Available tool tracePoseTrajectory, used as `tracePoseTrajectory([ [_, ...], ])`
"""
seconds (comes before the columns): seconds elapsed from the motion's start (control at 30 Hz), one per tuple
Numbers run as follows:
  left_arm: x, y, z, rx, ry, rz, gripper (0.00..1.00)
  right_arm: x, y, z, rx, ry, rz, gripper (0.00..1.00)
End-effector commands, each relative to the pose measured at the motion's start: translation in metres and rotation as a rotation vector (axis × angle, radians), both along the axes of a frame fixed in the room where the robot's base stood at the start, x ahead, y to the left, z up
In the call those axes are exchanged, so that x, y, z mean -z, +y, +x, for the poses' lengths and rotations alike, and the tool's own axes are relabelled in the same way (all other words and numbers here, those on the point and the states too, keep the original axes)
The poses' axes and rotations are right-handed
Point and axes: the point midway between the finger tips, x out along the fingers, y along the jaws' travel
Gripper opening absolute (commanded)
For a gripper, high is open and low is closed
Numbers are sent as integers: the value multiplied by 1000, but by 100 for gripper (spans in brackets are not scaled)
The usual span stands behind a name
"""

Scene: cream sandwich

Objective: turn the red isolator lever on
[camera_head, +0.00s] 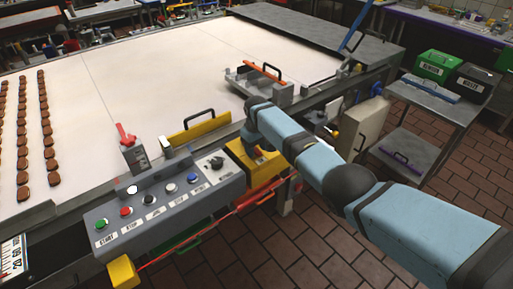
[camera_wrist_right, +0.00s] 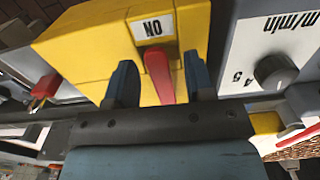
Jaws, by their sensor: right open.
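The red isolator lever (camera_wrist_right: 159,76) sits on the front of a yellow box (camera_wrist_right: 85,45) in the right wrist view. A white ON label (camera_wrist_right: 152,27) shows upside down just above the lever. My right gripper (camera_wrist_right: 160,82) is open, with one dark blue finger on each side of the lever and visible gaps between. In the head view the yellow box (camera_head: 238,156) is at the front edge of the conveyor, partly hidden by my right arm. The right gripper's fingertips are hidden there. My left gripper is not in view.
A grey control panel (camera_head: 160,203) with several buttons and a knob stands left of the yellow box. A wide white conveyor belt (camera_head: 180,75) lies behind, with rows of brown biscuits (camera_head: 48,140) at left. A grey trolley (camera_head: 440,95) stands at right on the tiled floor.

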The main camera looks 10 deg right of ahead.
Motion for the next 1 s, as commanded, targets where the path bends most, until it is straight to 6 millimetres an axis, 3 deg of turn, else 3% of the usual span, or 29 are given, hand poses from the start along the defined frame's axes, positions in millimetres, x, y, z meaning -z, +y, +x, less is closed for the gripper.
tracePoseTrajectory([
  [0.17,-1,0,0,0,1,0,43,-12,0,1,-1,-1,1,49],
  [0.7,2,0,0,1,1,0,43,-120,0,1,-1,-3,1,49],
  [1.0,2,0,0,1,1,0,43,-138,0,0,0,0,0,49],
])
